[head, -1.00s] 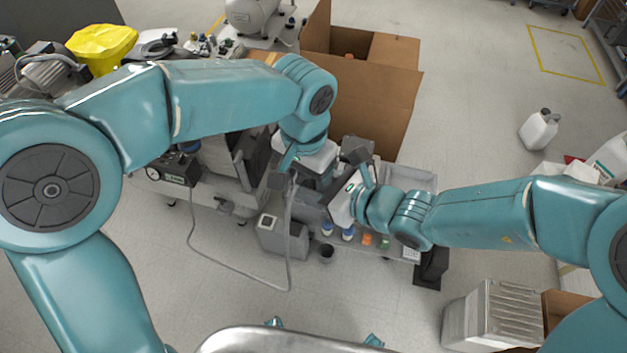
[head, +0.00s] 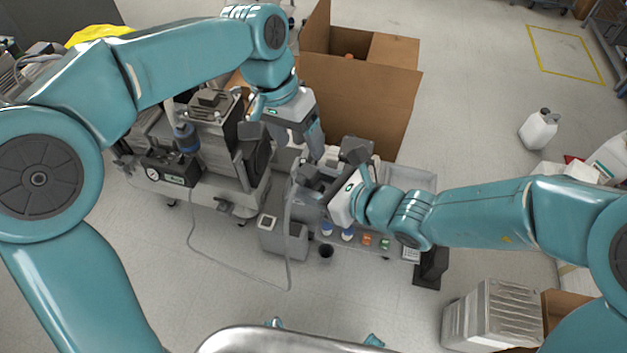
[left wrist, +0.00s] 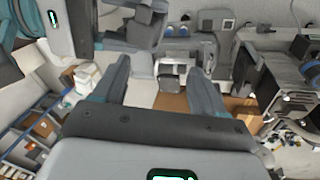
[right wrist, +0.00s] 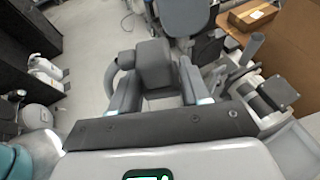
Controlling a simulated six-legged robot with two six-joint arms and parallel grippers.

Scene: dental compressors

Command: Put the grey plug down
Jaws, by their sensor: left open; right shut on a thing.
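The grey plug is a blocky dark grey piece with a grey hose at its side; in the right wrist view the plug (right wrist: 154,62) sits between my right fingers (right wrist: 157,84). My right gripper is shut on it and holds it above the work surface in the head view (head: 318,184), where the plug itself is mostly hidden. The hose (head: 288,235) hangs down from there towards the floor. My left gripper (head: 303,142) is above and behind the right one, close to it. In the left wrist view its fingers (left wrist: 158,78) are apart with nothing gripped between them.
A compressor unit (head: 205,135) with a gauge stands at the left. A large open cardboard box (head: 360,100) stands behind the grippers. Small bottles and coloured items line the shelf (head: 366,240) below. A grey box (head: 283,240) stands on the floor. Open floor lies at the right.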

